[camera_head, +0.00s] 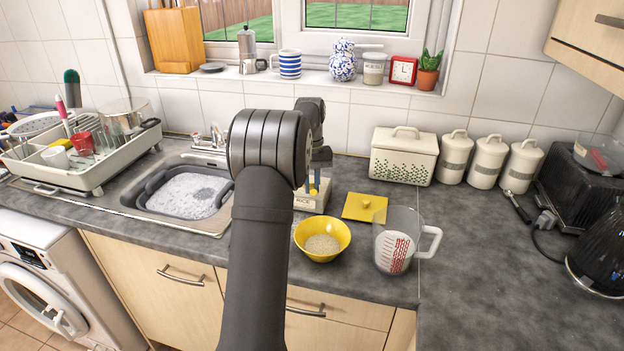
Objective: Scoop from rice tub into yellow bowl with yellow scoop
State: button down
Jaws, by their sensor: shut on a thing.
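The yellow bowl (303,240) stands on the counter near its front edge, with pale rice in its bottom. Behind it, a small clear tub (305,203), which looks like the rice tub, is partly hidden by my arm. My gripper (319,172) is above this tub, pointing down, and is shut on the yellow scoop (313,190). The scoop's lower part is at or inside the tub; its bowl is too small and covered to make out. A square yellow lid (365,207) lies flat to the right of the tub.
A clear measuring jug (397,245) with red markings stands right of the bowl, close by. A cream bread bin (404,157) and white canisters (487,160) line the wall. The sink (187,195) and dish rack (85,175) are at left. The right counter is mostly clear.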

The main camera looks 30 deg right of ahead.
jog(key=shift+w+f, duration=0.15)
jog(key=shift+f, duration=0.8)
jog(key=shift+r, duration=3.55)
jog(key=shift+s+a+r+t, duration=0.2)
jog(key=shift+s+r+t, duration=0.05)
jog(key=shift+s+t, duration=0.3)
jog(key=shift+s+a+r+t+h, duration=0.2)
jog(key=shift+s+t+h, duration=0.25)
jog(key=shift+t, duration=0.35)
jog(key=shift+s+a+r+t+h, duration=0.2)
jog(key=shift+s+t+h, duration=0.25)
jog(key=shift+t, duration=0.3)
